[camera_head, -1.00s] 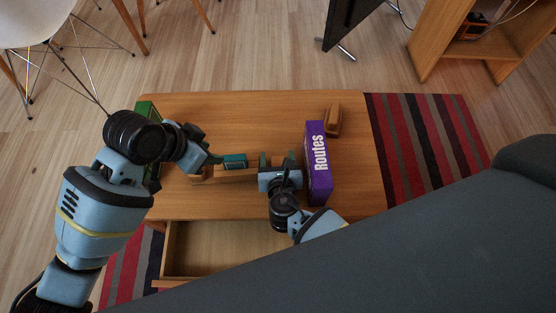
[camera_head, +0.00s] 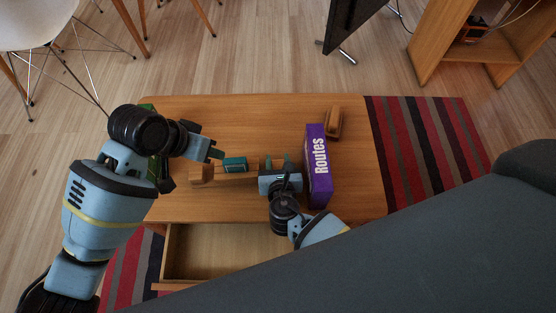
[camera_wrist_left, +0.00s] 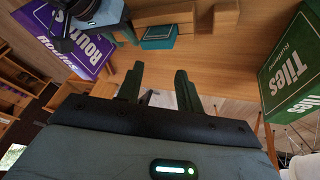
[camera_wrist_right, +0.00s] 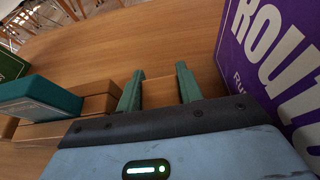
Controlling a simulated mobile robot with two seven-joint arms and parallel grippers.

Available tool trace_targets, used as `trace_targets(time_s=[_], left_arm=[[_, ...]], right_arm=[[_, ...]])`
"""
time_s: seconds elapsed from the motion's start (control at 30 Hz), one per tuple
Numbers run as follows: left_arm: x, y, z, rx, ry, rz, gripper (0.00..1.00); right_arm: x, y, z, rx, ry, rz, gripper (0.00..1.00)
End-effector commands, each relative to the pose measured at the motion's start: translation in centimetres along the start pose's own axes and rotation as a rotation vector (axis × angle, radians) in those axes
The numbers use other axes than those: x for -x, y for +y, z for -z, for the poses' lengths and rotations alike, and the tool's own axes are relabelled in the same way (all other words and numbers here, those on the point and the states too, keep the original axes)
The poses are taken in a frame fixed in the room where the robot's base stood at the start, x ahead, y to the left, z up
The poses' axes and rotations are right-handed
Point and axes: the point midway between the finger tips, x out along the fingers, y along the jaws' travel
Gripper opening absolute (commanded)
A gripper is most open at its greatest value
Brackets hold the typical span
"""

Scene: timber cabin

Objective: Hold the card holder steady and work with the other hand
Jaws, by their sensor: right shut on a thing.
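The card holder, a long wooden piece (camera_head: 203,174), lies across the table with a teal card deck (camera_head: 235,164) seated in its middle. My right gripper (camera_head: 278,162) is shut on the holder's right end; in the right wrist view the wood (camera_wrist_right: 160,93) sits between its fingers. My left gripper (camera_head: 218,151) is open and empty, just left of and behind the deck, apart from it. The left wrist view shows its spread fingers (camera_wrist_left: 158,80), with the deck (camera_wrist_left: 160,40) beyond them. How deep the deck sits is hard to tell.
A purple Routes box (camera_head: 318,170) stands close right of my right gripper. A green Tiles box (camera_wrist_left: 290,65) is at the table's left, mostly behind my left arm. A second wooden piece (camera_head: 333,123) lies at the back right. The front drawer (camera_head: 225,250) is open. The table's back middle is clear.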

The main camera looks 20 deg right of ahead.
Motion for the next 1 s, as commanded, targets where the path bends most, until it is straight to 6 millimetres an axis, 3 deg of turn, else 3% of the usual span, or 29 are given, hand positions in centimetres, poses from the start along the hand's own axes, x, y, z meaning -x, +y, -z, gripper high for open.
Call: trace_targets(time_s=[0.47,1.0], left_arm=[[-1.2,-0.9,1.3,0.882,-0.109,0.037,0.36],[-2.4,-0.4,2.1,1.813,-0.230,0.177,0.36]], right_arm=[[0.0,0.0,0.0,0.000,0.000,0.000,0.11],[0.0,0.0,0.0,0.000,0.000,0.000,0.11]])
